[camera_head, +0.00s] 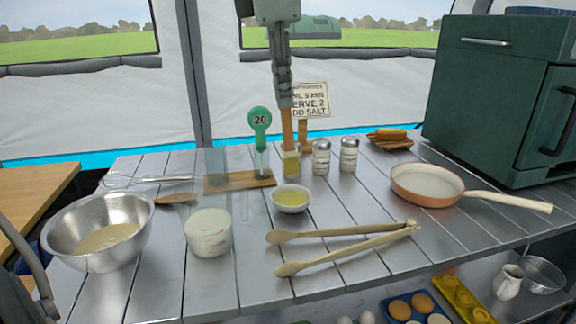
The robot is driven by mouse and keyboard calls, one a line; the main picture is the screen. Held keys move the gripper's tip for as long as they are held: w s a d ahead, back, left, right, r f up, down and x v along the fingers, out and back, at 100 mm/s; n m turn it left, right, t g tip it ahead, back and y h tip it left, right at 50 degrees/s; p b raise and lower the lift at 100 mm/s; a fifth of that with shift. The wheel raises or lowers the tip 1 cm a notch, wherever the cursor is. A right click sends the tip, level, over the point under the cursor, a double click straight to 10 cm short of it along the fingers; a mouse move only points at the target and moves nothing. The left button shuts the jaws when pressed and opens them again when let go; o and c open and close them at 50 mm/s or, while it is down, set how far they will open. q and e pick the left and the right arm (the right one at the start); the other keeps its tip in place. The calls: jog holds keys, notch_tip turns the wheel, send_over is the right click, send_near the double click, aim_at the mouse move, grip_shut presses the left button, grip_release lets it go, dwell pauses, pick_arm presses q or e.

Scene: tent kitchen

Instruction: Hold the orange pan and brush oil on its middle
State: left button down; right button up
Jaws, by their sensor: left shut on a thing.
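The orange pan (398,192) rests at the right of the grey slatted table, its pale inside bare and its wooden handle pointing right. A small white bowl of yellow oil (291,198) stands at mid-table. My left gripper (285,100) comes down from the top edge, shut on the wooden handle of a brush (287,128). The brush hangs upright with its yellowish lower end just behind and above the oil bowl in the picture; I cannot tell whether it touches anything. My right gripper is not in view.
Two shakers (322,157) and a sign (311,98) stand behind the bowl. Wooden tongs (340,233) lie in front. A steel bowl (70,238) and a white cup (209,240) are at left. A green oven (490,100) stands behind the pan. A green "20" marker (260,120) stands near the brush.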

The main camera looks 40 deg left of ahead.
pick_arm(q)
jog(key=shift+r+p, duration=1.7)
jog(key=shift+r, duration=0.3)
